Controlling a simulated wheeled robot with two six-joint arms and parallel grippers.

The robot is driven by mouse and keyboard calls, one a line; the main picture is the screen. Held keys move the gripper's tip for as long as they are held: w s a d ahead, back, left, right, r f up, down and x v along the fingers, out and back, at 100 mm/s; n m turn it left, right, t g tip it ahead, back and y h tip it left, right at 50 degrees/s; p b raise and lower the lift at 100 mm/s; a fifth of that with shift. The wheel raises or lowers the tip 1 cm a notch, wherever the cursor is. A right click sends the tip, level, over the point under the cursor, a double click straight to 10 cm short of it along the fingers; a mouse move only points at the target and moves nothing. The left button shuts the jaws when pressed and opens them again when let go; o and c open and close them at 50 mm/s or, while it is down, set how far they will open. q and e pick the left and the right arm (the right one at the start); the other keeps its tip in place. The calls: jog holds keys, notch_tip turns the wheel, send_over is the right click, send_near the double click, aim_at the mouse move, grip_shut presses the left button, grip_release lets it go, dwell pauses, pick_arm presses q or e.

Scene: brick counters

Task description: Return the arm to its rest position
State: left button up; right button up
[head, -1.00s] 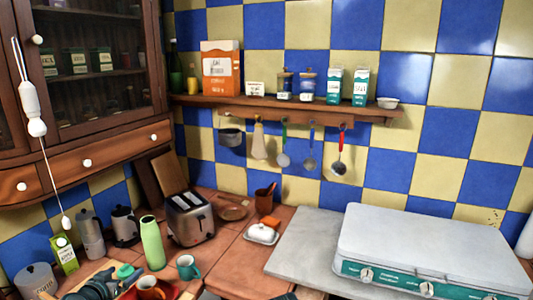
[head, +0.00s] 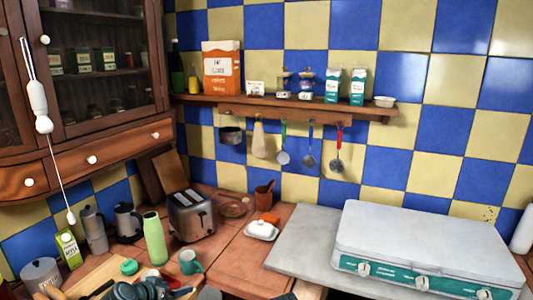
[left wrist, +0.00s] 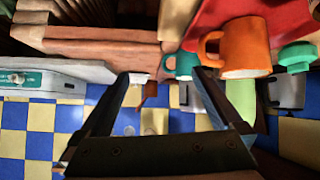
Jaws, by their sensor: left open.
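My left gripper (head: 142,290) shows as a dark shape at the bottom edge of the head view, low over the cluttered left counter. In the left wrist view my left gripper (left wrist: 166,88) has its two dark fingers spread apart with nothing held between them. That view is upside down. An orange mug (left wrist: 242,46) is beside one finger there, and a teal mug (left wrist: 180,66) shows beyond the fingers; the teal mug also shows in the head view (head: 190,262). I do not make out my right gripper.
A green bottle (head: 154,238), a toaster (head: 190,212) and a white butter dish (head: 262,230) stand on the tiled counter. A white-lidded stove (head: 430,235) is at right. A wall shelf (head: 290,107) with hanging utensils is behind. The counter near the butter dish is fairly clear.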

pick_arm(q)
jog(key=s+d+f+m+g, duration=0.1)
jog(key=s+d+f+g, duration=0.25)
jog(key=d, duration=0.45)
jog(key=s+d+f+m+g, duration=0.1)
jog(key=s+d+f+g, duration=0.25)
jog(key=d, duration=0.45)
jog(key=s+d+f+g+y, duration=0.1)
jog(key=s+d+g+y, duration=0.2)
jog(key=s, duration=0.8)
jog(key=d+y, duration=0.1)
jog(key=d, duration=0.1)
jog(key=shift+d+y, duration=0.3)
jog(key=shift+y, duration=0.1)
